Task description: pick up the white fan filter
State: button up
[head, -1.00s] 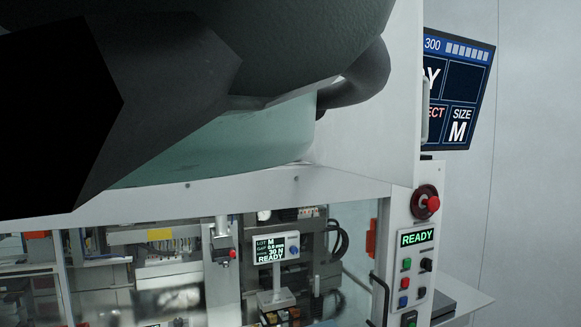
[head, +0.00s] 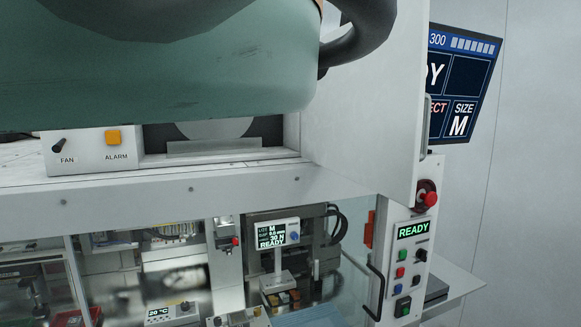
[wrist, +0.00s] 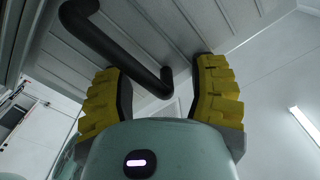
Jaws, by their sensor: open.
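In the head view a pale round shape (head: 216,128) shows in a dark recess on top of the machine, its upper part hidden by my teal arm. A flat light-grey plate (head: 215,148) lies in front of it. I cannot tell for certain whether either is the white fan filter. My gripper (wrist: 157,66) shows in the wrist view with its two yellow ribbed fingers spread wide apart and nothing held. The filter does not clearly show in the wrist view. The head view does not show the fingers, so their distance from the recess cannot be told.
A box marked FAN and ALARM (head: 95,150) stands left of the recess. A white upright panel (head: 362,90) stands at its right. A control strip (head: 405,255) reads READY. In the wrist view a dark bent bar (wrist: 115,48) crosses before a ribbed grey panel (wrist: 165,22).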

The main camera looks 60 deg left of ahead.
jog(key=shift+o, duration=0.2)
grip_shut()
dwell(0.5)
